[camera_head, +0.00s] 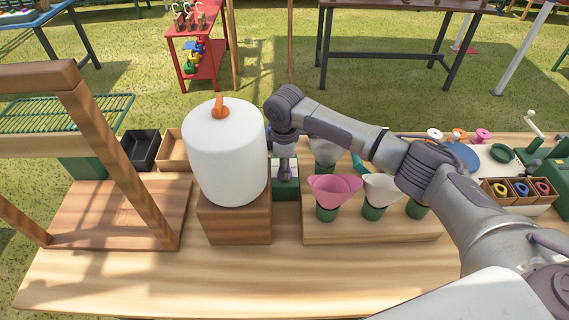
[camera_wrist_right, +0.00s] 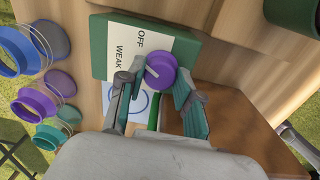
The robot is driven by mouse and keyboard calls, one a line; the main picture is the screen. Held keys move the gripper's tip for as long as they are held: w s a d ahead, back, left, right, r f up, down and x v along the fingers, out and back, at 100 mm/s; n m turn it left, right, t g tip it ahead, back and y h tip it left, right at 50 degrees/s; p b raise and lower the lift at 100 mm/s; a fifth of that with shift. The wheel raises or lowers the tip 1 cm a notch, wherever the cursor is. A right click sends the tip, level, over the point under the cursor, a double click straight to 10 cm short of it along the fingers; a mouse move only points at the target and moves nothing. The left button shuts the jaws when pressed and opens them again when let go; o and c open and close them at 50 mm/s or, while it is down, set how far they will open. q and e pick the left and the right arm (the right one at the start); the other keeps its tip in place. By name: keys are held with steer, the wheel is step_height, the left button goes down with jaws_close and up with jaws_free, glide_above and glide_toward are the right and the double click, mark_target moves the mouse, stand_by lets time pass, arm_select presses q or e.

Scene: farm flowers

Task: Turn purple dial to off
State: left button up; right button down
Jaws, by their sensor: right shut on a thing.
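The purple dial (camera_wrist_right: 162,70) is on a white plate (camera_wrist_right: 126,32) marked OFF and WEAK, set on a green box (camera_wrist_right: 97,45). A pale mark shows on the dial's left part; I cannot tell exactly which label it points at. My right gripper (camera_wrist_right: 157,82) has its fingers on both sides of the dial and is shut on it. In the head view, the right gripper (camera_head: 285,172) points down at the green box (camera_head: 286,190), beside the white cylinder, and hides the dial. My left gripper is not in view.
A white cylinder (camera_head: 226,155) with an orange spout stands on a wooden block (camera_head: 235,222), close left of my right gripper. Pink and white cones (camera_head: 334,187) stand on a wooden board (camera_head: 400,228) to the right. The table's front (camera_head: 250,285) is clear.

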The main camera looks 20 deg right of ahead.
steer(key=m+p, duration=0.1)
steer(key=p, duration=0.1)
steer(key=m+p, duration=0.1)
steer(key=p, duration=0.1)
steer(key=shift+r+m, duration=0.3)
steer(key=shift+m, duration=0.1)
steer(key=m+p, duration=0.2)
steer(key=shift+f+p, duration=0.15)
steer(key=shift+p, duration=0.15)
steer(key=shift+f+m+p, duration=0.1)
steer(key=shift+m+p, duration=0.25)
steer(key=shift+m, duration=0.25)
steer(key=c, duration=0.8)
jaws_free()
steer(key=shift+o, duration=0.2)
